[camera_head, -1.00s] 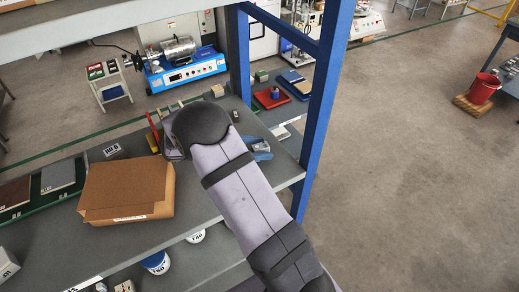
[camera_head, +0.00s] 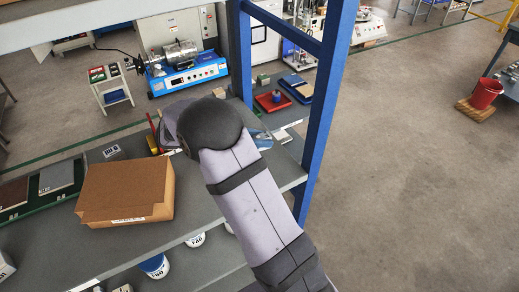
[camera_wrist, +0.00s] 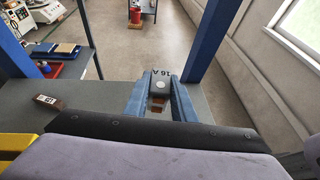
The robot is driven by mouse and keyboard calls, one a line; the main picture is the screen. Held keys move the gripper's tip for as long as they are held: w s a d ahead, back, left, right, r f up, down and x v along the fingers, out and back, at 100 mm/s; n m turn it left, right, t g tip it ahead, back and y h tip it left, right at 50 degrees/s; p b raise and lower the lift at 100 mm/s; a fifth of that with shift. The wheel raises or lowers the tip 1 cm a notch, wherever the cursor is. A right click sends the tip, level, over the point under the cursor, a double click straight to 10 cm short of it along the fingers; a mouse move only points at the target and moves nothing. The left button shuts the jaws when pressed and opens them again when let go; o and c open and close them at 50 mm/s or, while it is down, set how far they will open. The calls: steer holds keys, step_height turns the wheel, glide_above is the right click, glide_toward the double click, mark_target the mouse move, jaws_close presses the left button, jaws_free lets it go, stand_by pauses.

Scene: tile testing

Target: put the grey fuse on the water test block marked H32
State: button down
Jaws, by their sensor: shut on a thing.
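In the wrist view my gripper (camera_wrist: 159,108) has blue fingers closed on a grey fuse (camera_wrist: 160,84) with 16 A on it and copper-coloured parts below. The fuse is above the grey shelf near its far edge. In the head view my arm hides most of my gripper; a bit of blue finger (camera_head: 262,139) shows at its right. A dark brown block (camera_wrist: 47,102) with a small white label lies to the left in the wrist view; its label is too small to read. I cannot make out any H32 mark.
A cardboard box (camera_head: 125,192) stands on the grey shelf, with a small labelled block (camera_head: 113,152) behind it. A green tray (camera_head: 18,212) of tiles lies at far left. A blue shelf post (camera_head: 326,90) rises at right. Red (camera_head: 270,102) and blue trays (camera_head: 296,86) lie beyond.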

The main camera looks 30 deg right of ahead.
mark_target(259, 136)
steer(key=shift+r+b, duration=0.6)
steer(key=shift+r, duration=2)
steer(key=shift+w, duration=0.1)
